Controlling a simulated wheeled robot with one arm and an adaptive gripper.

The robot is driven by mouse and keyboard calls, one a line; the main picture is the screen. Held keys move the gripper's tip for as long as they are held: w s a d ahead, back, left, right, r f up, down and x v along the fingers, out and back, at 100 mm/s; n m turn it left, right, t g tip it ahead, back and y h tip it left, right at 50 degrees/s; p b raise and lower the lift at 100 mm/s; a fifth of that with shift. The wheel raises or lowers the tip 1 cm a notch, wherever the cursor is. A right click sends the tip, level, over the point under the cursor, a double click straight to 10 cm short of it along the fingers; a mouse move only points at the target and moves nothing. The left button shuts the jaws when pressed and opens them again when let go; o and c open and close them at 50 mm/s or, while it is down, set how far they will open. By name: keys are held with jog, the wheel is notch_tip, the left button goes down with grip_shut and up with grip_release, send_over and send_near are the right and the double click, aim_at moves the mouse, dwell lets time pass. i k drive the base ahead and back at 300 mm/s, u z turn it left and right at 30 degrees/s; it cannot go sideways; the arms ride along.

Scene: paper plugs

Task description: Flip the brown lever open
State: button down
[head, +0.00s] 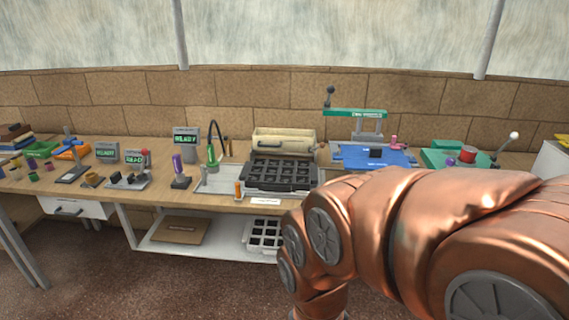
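No part is clearly recognisable as the brown lever at this size. A small brownish knob (322,146) shows at the right side of the cream lid (284,140) of a press-like machine, and it may be part of a lever. The lid stands raised behind a black tray with square pockets (281,177). A small orange-brown upright piece (238,190) stands at the machine's front left. My copper arm fills the lower right of the head view. My gripper is out of view.
The long wooden bench (215,200) holds several stations. A blue platform (350,160) with a green-topped press (355,113) and a green unit (450,160) stand to the right. Display signs (186,140) stand to the left. A lower shelf (165,250) holds a cardboard piece.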

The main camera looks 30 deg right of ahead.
aim_at(322, 145)
jog(key=u, duration=0.2)
jog(key=k, duration=0.5)
jog(key=u, duration=0.4)
jog(key=i, duration=0.85)
jog(key=z, duration=0.7)
jog(key=i, duration=1.3)
jog(key=z, duration=0.3)
